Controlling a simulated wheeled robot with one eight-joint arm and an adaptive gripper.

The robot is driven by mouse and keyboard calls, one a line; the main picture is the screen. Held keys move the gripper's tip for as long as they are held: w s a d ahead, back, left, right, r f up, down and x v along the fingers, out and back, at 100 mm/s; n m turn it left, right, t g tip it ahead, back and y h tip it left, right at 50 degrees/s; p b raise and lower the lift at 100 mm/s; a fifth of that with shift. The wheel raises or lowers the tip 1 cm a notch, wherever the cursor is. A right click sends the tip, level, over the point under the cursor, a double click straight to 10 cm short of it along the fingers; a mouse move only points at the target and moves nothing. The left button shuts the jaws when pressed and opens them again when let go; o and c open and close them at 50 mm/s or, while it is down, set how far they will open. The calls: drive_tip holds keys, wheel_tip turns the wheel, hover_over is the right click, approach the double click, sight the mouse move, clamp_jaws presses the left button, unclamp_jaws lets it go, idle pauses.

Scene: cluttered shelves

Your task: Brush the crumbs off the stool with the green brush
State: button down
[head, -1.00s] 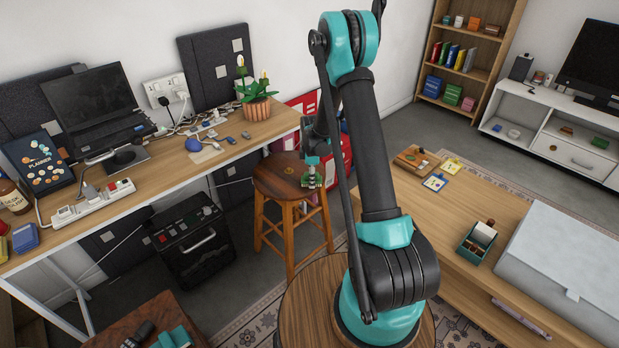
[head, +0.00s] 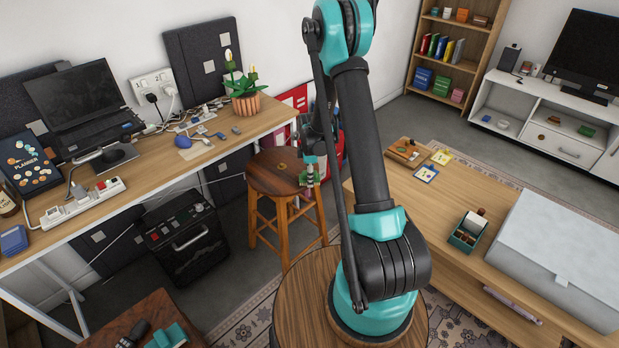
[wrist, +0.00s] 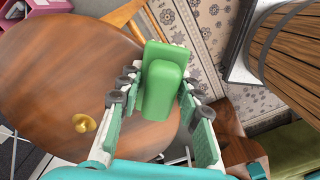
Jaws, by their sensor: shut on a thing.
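The round wooden stool (head: 264,182) stands between the desk and the low table, and its brown top fills much of the wrist view (wrist: 50,65). My gripper (wrist: 160,88) is shut on the green brush (wrist: 165,75), with a finger pad on each side of it. The brush is over the right part of the seat, near its edge; I cannot tell whether it touches the wood. Its bristles are hidden. In the head view my gripper (head: 309,178) is at the stool's right side. No crumbs can be made out on the seat.
A small brass-coloured piece (wrist: 84,123) lies on the seat, left of the brush. The desk (head: 150,172) is behind and left, a black box (head: 188,240) below it. The low wooden table (head: 455,215) is to the right. A patterned rug (wrist: 215,40) lies beyond the stool.

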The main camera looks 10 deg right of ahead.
drive_tip(key=shift+r, duration=3.45)
